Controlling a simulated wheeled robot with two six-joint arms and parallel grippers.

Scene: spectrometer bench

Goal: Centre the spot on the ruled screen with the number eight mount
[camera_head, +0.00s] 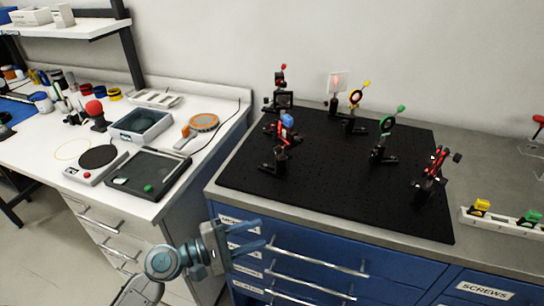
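A pale ruled screen (340,78) stands upright at the back of the black breadboard (330,165), with a reddish spot on it; its rulings are too small to read. Several mounts stand on the board: a yellow-knobbed one (355,98), a green-knobbed one (386,125), a blue-knobbed one (282,148), a red-knobbed one (283,99) at the back left and a red and black one (430,180) at the right. No mount number is legible, so I cannot tell which is number eight. My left gripper (261,234) is open and empty, before the blue drawers, apart from every mount. My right gripper is out of view.
A white rail (500,223) with yellow and green pieces lies at the right of the bench. The left white table holds a grey tray (168,165), a scale (85,172) and an orange round tool (204,123). Drawer handles (320,262) stick out near my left gripper.

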